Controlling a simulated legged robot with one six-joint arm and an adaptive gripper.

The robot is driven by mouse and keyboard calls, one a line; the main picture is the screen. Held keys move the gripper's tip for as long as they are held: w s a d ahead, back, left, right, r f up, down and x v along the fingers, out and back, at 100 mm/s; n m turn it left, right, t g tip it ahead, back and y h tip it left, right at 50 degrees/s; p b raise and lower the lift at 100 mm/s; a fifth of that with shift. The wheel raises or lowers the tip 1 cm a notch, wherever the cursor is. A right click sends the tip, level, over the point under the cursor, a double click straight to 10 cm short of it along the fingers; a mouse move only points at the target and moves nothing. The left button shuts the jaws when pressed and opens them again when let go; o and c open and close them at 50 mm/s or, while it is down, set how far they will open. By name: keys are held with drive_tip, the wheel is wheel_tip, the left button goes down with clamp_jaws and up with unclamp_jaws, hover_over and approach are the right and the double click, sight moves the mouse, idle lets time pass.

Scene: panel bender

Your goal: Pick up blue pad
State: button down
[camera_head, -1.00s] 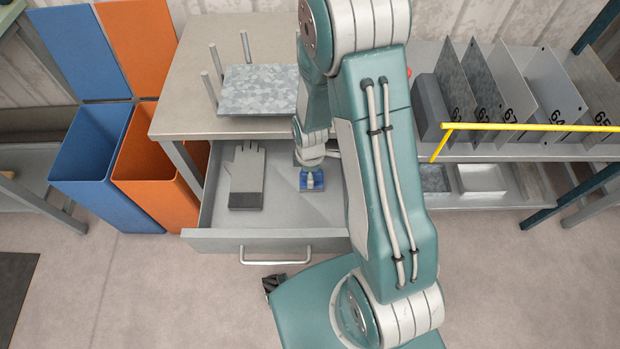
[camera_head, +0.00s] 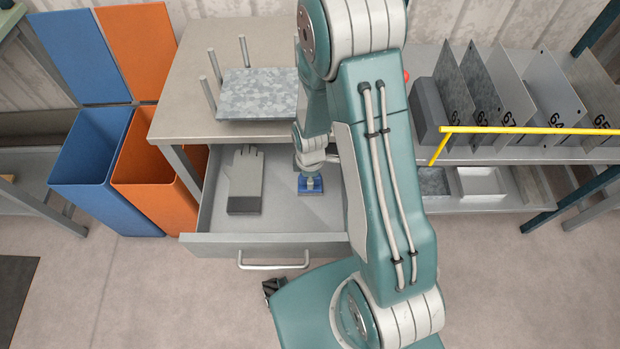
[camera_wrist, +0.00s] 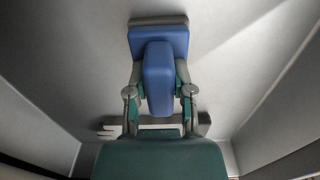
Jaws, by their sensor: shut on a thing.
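The blue pad (camera_head: 311,189) is inside the open drawer, right of the glove, below the end of my arm. In the wrist view the blue pad (camera_wrist: 158,80) shows a raised blue grip on a flat blue base with a grey layer beneath. My gripper (camera_wrist: 160,88) has one finger on each side of the raised grip and is shut on it. My gripper (camera_head: 310,178) is small in the head view, and its fingers are hard to make out there. I cannot tell whether the pad touches the drawer floor.
A grey glove (camera_head: 245,180) lies in the drawer (camera_head: 275,219). The drawer walls surround my gripper closely. A bench (camera_head: 190,105) with a metal sheet stack (camera_head: 257,93) stands behind. Blue (camera_head: 88,165) and orange (camera_head: 150,175) bins stand left; a shelf (camera_head: 490,205) stands right.

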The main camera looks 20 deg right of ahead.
drive_tip(key=shift+r, duration=0.4)
wheel_tip(320, 180, up, 2)
drive_tip(key=shift+w+r, duration=0.1)
drive_tip(key=shift+r, duration=0.15)
drive_tip(key=s+a+r, duration=0.5)
drive_tip(key=a+r, duration=0.4)
drive_tip(key=a, duration=0.4)
drive_tip(key=shift+r, duration=0.3)
drive_tip(key=c, duration=1.3)
unclamp_jaws()
drive_tip(key=shift+c, duration=0.2)
clamp_jaws()
